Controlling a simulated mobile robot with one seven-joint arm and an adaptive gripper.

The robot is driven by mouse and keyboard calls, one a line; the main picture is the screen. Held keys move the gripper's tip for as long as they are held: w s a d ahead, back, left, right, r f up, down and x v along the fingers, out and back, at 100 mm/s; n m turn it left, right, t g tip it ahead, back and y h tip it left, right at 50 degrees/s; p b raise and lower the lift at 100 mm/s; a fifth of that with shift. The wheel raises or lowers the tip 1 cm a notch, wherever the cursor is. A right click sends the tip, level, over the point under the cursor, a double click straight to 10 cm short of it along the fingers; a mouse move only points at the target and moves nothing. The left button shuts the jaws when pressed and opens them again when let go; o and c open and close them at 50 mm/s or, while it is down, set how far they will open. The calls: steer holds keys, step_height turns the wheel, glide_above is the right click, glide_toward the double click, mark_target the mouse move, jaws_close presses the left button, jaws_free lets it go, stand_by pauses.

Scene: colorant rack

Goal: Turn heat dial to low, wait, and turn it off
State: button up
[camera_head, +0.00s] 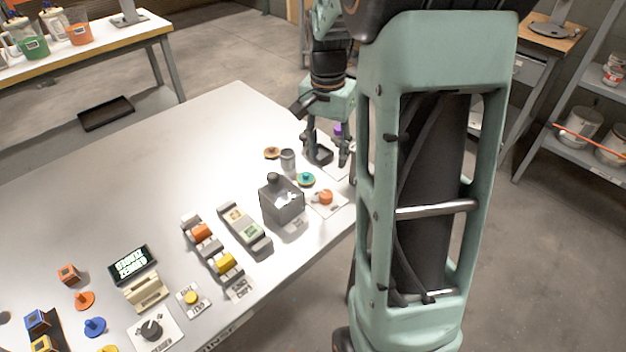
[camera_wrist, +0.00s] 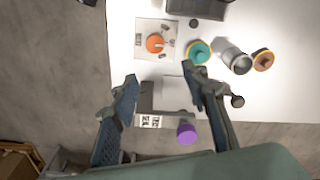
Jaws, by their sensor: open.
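A black dial (camera_head: 151,330) sits on a white plate at the near left of the table in the head view. An orange knob (camera_head: 325,197) sits on another white plate near the right edge; it also shows in the wrist view (camera_wrist: 155,43). I cannot read which one is marked as the heat dial. My gripper (camera_head: 326,150) is open over the table's far right corner, well away from the black dial and beyond the orange knob. In the wrist view its spread fingers (camera_wrist: 160,85) stand above a grey bracket-like part (camera_wrist: 146,100), with nothing visibly held.
A grey box (camera_head: 282,204), a teal disc (camera_head: 306,179) and a silver can (camera_head: 288,160) stand close to the orange knob. A purple piece (camera_wrist: 186,134) lies near the bracket. A display (camera_head: 132,264) and a yellow button (camera_head: 191,297) are near the black dial. The table's far left is clear.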

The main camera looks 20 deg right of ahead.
mark_target(326, 194)
steer(key=shift+g+y, duration=0.3)
steer(key=f, duration=0.4)
steer(key=f+b, duration=0.1)
steer(key=f, duration=0.3)
steer(key=s+f, duration=0.1)
steer(key=f, duration=0.3)
steer(key=shift+a, duration=0.25)
steer(key=shift+c, duration=0.6)
jaws_close()
